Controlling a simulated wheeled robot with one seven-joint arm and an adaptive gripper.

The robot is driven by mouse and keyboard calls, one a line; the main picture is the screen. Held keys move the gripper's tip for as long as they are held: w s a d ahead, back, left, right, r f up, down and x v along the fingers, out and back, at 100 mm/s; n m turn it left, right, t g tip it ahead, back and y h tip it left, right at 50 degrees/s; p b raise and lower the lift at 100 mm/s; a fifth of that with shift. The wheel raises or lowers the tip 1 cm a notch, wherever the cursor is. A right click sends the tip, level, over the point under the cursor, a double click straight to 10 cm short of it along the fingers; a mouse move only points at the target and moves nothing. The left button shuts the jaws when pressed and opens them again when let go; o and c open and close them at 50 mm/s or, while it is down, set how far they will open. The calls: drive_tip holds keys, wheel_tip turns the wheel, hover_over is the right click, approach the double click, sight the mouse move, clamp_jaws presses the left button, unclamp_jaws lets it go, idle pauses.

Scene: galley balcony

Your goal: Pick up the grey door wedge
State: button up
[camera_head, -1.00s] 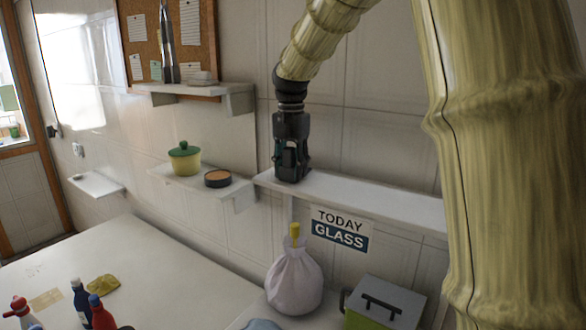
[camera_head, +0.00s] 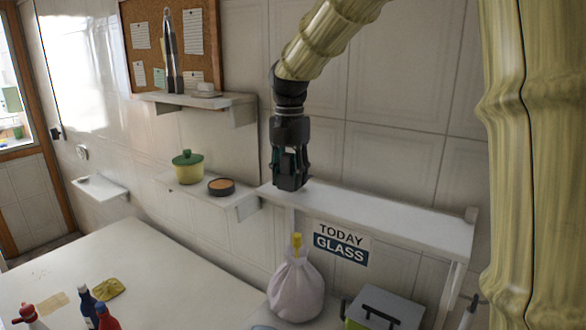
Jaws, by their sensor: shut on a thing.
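My gripper (camera_head: 290,183) points straight down over the left end of the white wall shelf (camera_head: 400,222) above the "TODAY GLASS" sign. Its dark fingers are closed together on something at or just above the shelf top. The grey door wedge is not clearly visible. The fingers hide what is between them, and I cannot tell whether it still touches the shelf.
A lower shelf to the left holds a yellow pot with a green lid (camera_head: 188,168) and a round dark dish (camera_head: 221,187). An upper shelf (camera_head: 190,99) holds tongs. Below are a white bag (camera_head: 296,288), a grey-lidded box (camera_head: 383,308) and a white table (camera_head: 150,270).

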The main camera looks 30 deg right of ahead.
drive_tip(key=s+a+p, duration=0.1)
drive_tip(key=s+a, duration=0.1)
drive_tip(key=s+a+r+p, duration=0.1)
drive_tip(key=s+a+p, duration=0.1)
drive_tip(key=shift+s+r, duration=0.1)
drive_tip(key=shift+r, duration=0.1)
drive_tip(key=shift+s+a+f+p, duration=0.15)
drive_tip(key=shift+s+a+p, duration=1.45)
drive_tip(key=shift+p, duration=0.3)
drive_tip(key=shift+s, duration=0.1)
